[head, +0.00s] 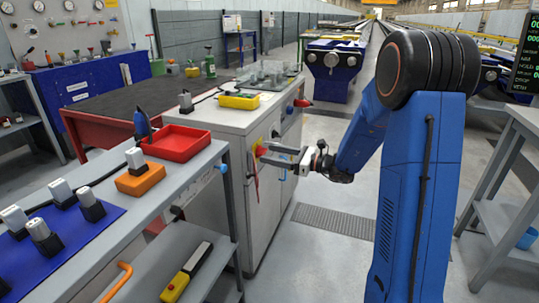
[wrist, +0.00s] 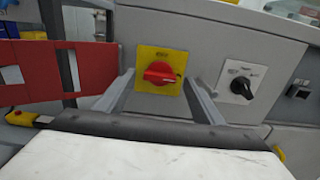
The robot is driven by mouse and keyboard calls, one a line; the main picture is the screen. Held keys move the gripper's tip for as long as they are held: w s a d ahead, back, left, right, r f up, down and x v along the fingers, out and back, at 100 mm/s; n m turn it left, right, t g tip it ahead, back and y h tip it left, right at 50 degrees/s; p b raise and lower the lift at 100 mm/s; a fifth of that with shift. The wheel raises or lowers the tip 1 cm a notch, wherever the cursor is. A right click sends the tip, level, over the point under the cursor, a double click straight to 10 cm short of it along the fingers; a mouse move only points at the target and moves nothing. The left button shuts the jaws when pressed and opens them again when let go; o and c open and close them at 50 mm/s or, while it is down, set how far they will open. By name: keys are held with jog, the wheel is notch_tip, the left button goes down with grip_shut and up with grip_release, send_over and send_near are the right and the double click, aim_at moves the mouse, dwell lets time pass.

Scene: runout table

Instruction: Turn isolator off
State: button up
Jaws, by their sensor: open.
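The isolator (wrist: 160,72) is a red rotary knob on a yellow square plate, on the grey cabinet front in the wrist view. Its red handle lies roughly sideways. In the head view the isolator's yellow plate (head: 257,149) shows partly behind my gripper. My gripper (wrist: 163,85) is open, with one finger on each side of the yellow plate. The fingers point at the panel, and the knob sits between them in the picture. I cannot tell whether the fingertips touch the panel. In the head view my gripper (head: 268,156) reaches toward the cabinet from the right.
A black rotary switch on a white plate (wrist: 241,81) is just right of the isolator. Red panels (wrist: 88,68) stand at left. In the head view, a bench with a red tray (head: 176,142) and orange tray (head: 140,179) stands front left. The floor right of the cabinet is clear.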

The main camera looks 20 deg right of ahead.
jog(key=shift+w+a, duration=0.45)
jog(key=shift+a, duration=0.1)
jog(key=shift+c, duration=0.3)
jog(key=c, duration=1)
